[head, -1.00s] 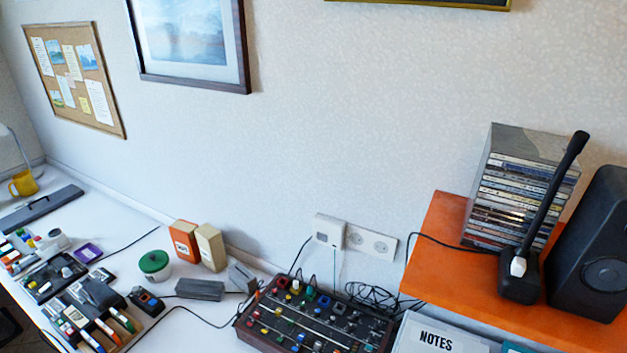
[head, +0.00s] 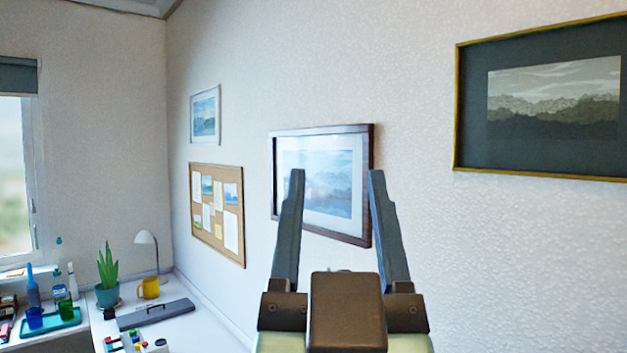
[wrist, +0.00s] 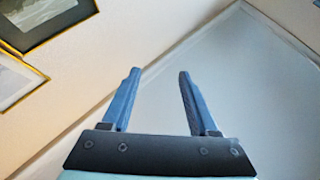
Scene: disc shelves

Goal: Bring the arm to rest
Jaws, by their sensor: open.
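My gripper (head: 335,185) stands in the lower middle of the head view with its two dark fingers pointing up and spread apart. It is open, with nothing between the fingers. Behind it, the fingers partly cover a framed picture on the wall. In the wrist view my gripper (wrist: 157,80) is also open and empty, and its fingers point toward the pale ceiling (wrist: 240,75).
A white desk (head: 195,330) runs along the lower left, with a yellow mug (head: 149,288), a lamp (head: 146,240), a potted plant (head: 107,280) and a long dark case (head: 155,313). A corkboard (head: 217,213) and a gold-framed picture (head: 545,100) hang on the wall. The air around my gripper is clear.

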